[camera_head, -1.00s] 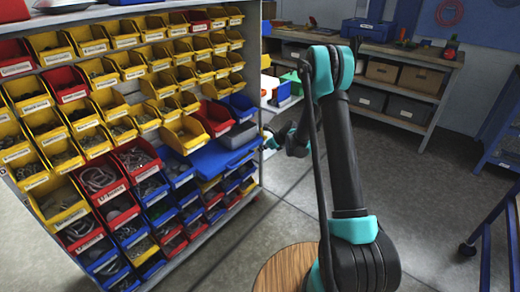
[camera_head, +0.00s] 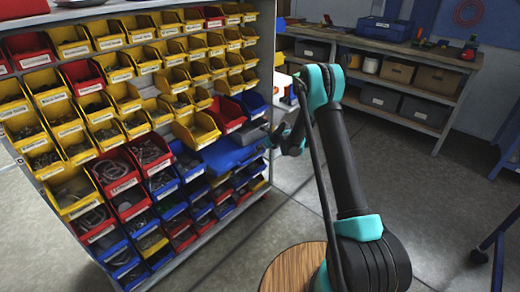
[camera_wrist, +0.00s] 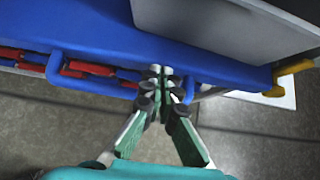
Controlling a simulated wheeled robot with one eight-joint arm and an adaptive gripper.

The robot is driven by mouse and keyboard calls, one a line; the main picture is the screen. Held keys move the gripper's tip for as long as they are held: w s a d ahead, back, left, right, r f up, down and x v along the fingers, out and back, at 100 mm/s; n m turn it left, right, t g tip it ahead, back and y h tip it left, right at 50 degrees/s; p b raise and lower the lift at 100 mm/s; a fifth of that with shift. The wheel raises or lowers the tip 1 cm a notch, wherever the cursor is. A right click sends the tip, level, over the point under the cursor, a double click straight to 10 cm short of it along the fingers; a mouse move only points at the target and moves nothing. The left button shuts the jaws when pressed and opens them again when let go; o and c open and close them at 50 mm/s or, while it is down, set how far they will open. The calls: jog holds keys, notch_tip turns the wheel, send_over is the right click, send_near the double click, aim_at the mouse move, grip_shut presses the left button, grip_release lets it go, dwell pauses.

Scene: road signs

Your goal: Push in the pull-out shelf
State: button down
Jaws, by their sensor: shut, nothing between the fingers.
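The blue pull-out shelf (camera_head: 224,153) sticks out of the bin rack at mid height. A grey box (camera_head: 250,131) stands on its far end. In the wrist view, the shelf (camera_wrist: 95,28) fills the top left, with blue loop handles (camera_wrist: 90,88) below its front edge and part of the grey box (camera_wrist: 222,30) on top. My gripper (camera_wrist: 160,72) is shut and empty, its fingertips overlapping the shelf's front edge between two handles. I cannot tell whether they touch it. In the head view, my gripper (camera_head: 277,134) is small and dark, beside the shelf's far end.
The rack (camera_head: 210,236) holds rows of yellow, red and blue bins above and below the shelf. A workbench (camera_head: 385,52) with boxes stands at the back right. A blue-framed stand (camera_head: 490,240) is at the right edge. The floor (camera_head: 420,180) between is clear.

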aim_at(250, 145)
jog(key=w+a, duration=0.1)
jog(key=a, duration=0.1)
jog(key=w+a, duration=0.2)
dwell(0.4)
